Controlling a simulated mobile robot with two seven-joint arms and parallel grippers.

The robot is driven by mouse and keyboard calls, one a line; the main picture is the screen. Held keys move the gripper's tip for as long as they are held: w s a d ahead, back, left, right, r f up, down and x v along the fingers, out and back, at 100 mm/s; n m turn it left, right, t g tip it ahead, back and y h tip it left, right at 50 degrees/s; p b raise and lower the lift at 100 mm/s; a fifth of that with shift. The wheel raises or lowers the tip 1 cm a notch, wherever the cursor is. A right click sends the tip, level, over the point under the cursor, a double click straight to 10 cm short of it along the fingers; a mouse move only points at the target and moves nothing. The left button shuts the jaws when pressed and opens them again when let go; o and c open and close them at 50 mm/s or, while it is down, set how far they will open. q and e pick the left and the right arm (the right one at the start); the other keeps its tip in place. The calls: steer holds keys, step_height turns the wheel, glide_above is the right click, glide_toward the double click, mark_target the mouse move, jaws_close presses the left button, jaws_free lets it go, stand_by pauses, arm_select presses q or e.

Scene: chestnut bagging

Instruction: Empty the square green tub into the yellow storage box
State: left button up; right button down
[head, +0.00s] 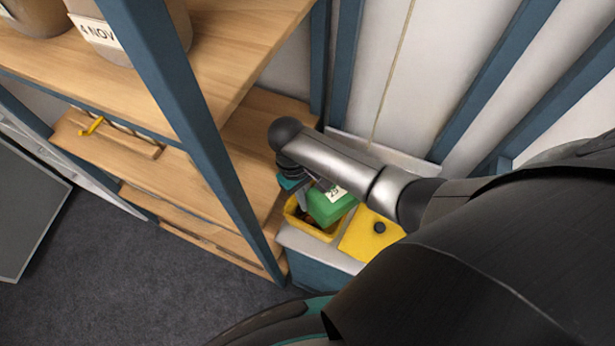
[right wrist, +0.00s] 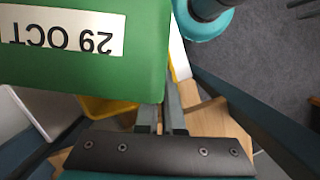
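The square green tub (head: 332,207) is tilted over the open yellow storage box (head: 318,232), and its label is partly readable. In the right wrist view the tub (right wrist: 85,80) fills the upper left, its "29 OCT" label upside down. My right gripper (head: 303,198) is shut on the tub's edge, with one finger on each side of it in the wrist view (right wrist: 166,112). Brown contents show inside the yellow box, which also shows partly behind the tub in the wrist view (right wrist: 105,106). The tub's inside is hidden. My left gripper is not in view.
A yellow lid (head: 368,238) with a dark knob lies right of the box on a pale-topped surface (head: 322,250). A wooden shelf unit with a blue post (head: 190,100) stands close on the left. A yellow-handled tool (head: 93,126) lies on a shelf. Grey floor is clear at lower left.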

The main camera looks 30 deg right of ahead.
steer(key=shift+w+a+f+g+h+b, duration=0.15)
steer(key=shift+w+g+b, duration=0.15)
steer(key=shift+g+b, duration=0.6)
steer(key=shift+w+d+f+g+h+b, duration=0.1)
steer(key=shift+w+g+b, duration=0.3)
steer(key=shift+b, duration=0.75)
steer(key=shift+w+a+f+g+h+b, duration=0.1)
steer(key=shift+w+f+g+h+b, duration=0.05)
steer(key=shift+g+b, duration=0.8)
